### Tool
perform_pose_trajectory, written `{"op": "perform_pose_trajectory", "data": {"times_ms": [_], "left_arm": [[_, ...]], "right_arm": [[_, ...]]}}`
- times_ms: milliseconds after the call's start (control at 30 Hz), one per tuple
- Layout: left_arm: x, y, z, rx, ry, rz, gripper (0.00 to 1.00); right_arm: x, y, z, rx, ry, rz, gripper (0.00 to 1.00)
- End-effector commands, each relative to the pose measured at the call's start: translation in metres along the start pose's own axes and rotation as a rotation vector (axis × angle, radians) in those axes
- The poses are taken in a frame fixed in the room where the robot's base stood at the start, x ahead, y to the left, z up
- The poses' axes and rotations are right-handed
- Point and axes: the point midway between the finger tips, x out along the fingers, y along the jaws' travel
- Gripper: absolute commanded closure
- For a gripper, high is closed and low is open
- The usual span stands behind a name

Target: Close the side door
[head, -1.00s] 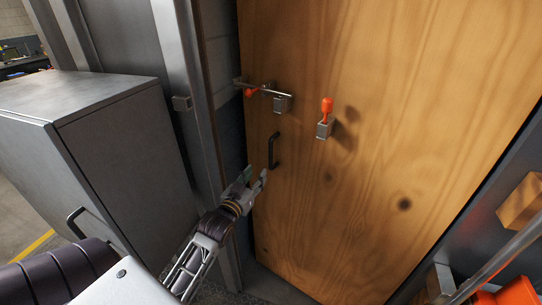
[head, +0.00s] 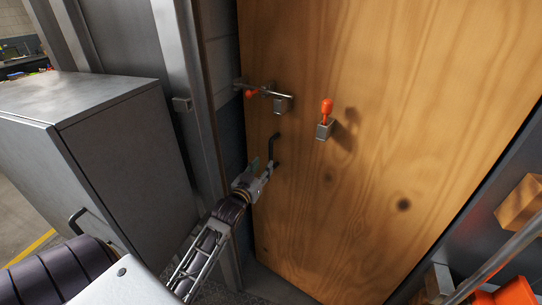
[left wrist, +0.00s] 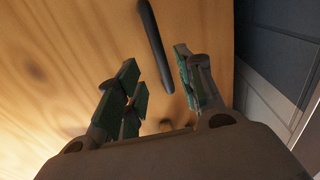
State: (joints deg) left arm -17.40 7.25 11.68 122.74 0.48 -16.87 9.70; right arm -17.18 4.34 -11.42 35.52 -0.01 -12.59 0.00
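The side door (head: 350,210) is a tall wooden panel filling the middle and right of the head view. Its black bar handle (head: 272,148) is near the panel's left edge. My left gripper (head: 262,168) is at the lower end of this handle. In the left wrist view the two green-padded fingers of the left gripper (left wrist: 160,90) are spread apart, and the dark handle (left wrist: 155,45) runs down into the gap between them. The fingers do not appear closed on it. My right gripper is not in view.
A metal latch rod with an orange knob (head: 252,93) crosses the door's left edge above the handle. An orange-tipped latch (head: 326,118) is on the panel. A grey cabinet (head: 120,150) stands at left, beside the metal door frame (head: 195,100). A wooden block (head: 520,202) is at right.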

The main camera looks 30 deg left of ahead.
Motion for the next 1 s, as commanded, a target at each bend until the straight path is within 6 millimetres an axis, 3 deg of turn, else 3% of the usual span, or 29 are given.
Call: {"op": "perform_pose_trajectory", "data": {"times_ms": [1000], "left_arm": [[0.078,0.0,-0.001,0.0,0.0,0.0,0.63]], "right_arm": [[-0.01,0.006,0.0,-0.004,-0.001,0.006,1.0]]}}
